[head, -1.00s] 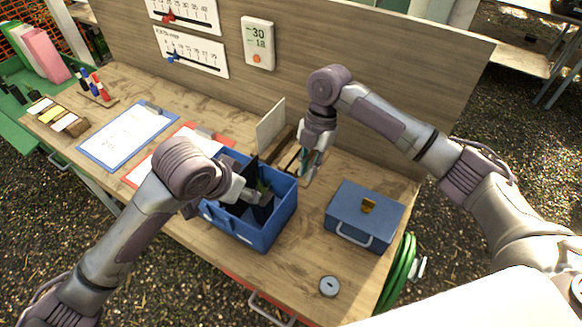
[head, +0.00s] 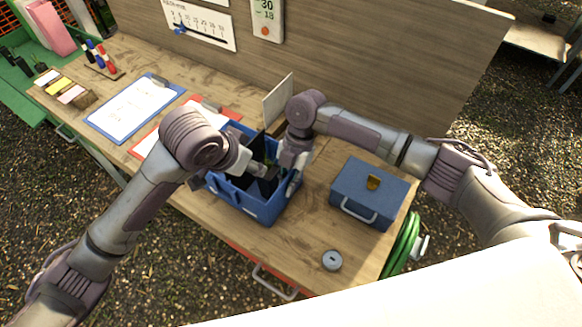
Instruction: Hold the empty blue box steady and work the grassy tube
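An open blue box (head: 243,203) stands on the bench, with dark upright pieces inside. A small green patch shows among them, too small and covered to identify as the grassy tube. My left gripper (head: 266,173) reaches over the box from the left, its fingers at the box's inside. Whether they touch or grip anything is hidden. My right gripper (head: 292,184) points down at the box's right side, its fingertips beside or over the right wall. I cannot tell its finger gap or whether it holds anything.
A closed blue case (head: 368,192) with a yellow latch stands right of the box. A grey round disc (head: 331,260) lies near the front edge. A white panel (head: 279,101) stands behind the box. Clipboards (head: 136,107) lie to the left. Bench wood between box and disc is clear.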

